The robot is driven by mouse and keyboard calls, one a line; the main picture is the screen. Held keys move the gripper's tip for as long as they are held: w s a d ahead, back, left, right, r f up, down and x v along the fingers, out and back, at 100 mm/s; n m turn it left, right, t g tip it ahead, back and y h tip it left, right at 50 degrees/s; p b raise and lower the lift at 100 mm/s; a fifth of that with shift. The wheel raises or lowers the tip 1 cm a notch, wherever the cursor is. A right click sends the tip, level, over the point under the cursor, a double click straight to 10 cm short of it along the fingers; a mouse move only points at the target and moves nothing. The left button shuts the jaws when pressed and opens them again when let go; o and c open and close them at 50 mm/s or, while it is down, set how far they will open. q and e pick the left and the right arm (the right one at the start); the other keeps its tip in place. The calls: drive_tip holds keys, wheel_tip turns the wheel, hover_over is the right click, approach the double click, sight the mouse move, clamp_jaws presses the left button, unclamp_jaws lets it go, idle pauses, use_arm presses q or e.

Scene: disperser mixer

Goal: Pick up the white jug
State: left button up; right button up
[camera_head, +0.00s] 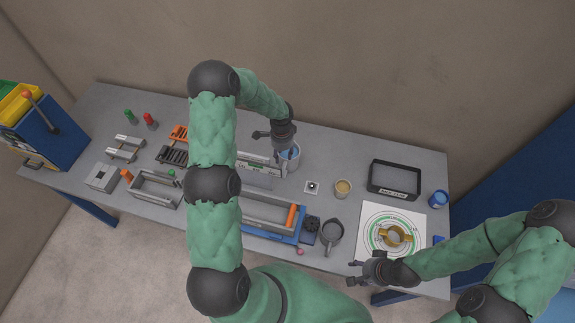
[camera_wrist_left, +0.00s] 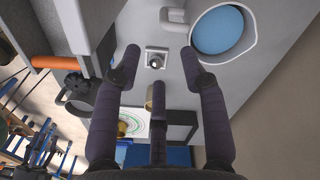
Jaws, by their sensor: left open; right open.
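The white jug (camera_head: 291,163) stands upright near the back edge of the grey table and holds blue contents. In the left wrist view the jug (camera_wrist_left: 246,38) is at the upper right, partly cut off, with its handle (camera_wrist_left: 174,19) pointing left. My left gripper (camera_head: 270,143) is open and empty, above and just left of the jug in the head view. In the left wrist view its dark fingers (camera_wrist_left: 160,68) are spread, with the jug beyond and right of them. My right gripper (camera_head: 363,270) is open and empty at the table's front edge.
A small square plate with a knob (camera_head: 311,187), a beige cup (camera_head: 343,188) and a grey jug (camera_head: 331,233) stand nearby. A black tray (camera_head: 371,181) and a ringed white board (camera_head: 373,212) lie to the right. My left arm hides part of the middle table.

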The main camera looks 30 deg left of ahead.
use_arm(q)
drive_tip(key=b, duration=0.5)
hover_over(283, 178)
wheel_tip(283, 178, down, 5)
drive_tip(key=shift+f, duration=0.15)
drive_tip(key=shift+f+b, duration=0.3)
drive_tip(key=shift+f, duration=0.25)
drive_tip(key=shift+w+a+f+p, duration=0.1)
drive_tip(key=shift+f+p, duration=0.2)
drive_tip(key=shift+f, duration=2.9)
drive_tip(key=f, duration=0.1)
drive_tip(key=f+p, duration=0.1)
drive_tip(key=shift+w+a+f, duration=0.1)
drive_tip(key=shift+w+f, duration=0.1)
drive_tip(key=shift+f, duration=0.95)
clamp_jaws()
